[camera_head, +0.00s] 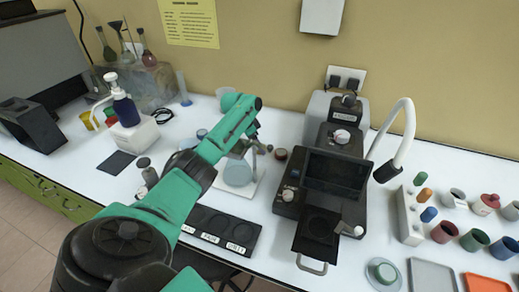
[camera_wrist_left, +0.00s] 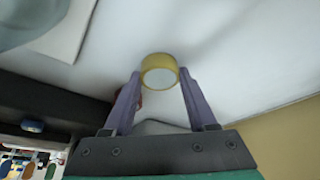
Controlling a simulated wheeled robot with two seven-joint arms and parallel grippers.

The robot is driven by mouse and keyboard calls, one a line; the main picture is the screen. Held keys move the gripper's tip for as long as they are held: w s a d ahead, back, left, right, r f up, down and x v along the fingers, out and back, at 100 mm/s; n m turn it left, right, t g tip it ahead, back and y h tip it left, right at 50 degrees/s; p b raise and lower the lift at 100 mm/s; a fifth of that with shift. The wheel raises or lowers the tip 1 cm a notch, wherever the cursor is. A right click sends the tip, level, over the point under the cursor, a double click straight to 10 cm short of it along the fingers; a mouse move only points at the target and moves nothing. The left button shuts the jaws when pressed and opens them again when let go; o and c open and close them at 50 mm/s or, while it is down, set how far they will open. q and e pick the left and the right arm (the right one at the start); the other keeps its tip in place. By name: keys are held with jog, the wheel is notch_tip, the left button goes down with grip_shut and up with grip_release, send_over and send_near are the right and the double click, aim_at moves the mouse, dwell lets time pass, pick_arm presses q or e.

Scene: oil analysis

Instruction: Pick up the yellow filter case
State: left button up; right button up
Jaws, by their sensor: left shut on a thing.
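The yellow filter case (camera_wrist_left: 158,62) is a short round case with a yellow rim and a pale face. In the left wrist view it sits between the fingertips of my left gripper (camera_wrist_left: 160,77), which is shut on it. The case cannot be made out there. My right gripper is not in view.
The black instrument (camera_head: 335,172) with its open tray stands right of the gripper. A black labelled tray (camera_head: 222,229) lies at the table's front. Coloured cups (camera_head: 444,231) and a holder block (camera_head: 410,217) stand at the right.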

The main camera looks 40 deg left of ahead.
pick_arm(q)
notch_tip(320, 180, up, 20)
jog(key=b, duration=0.2)
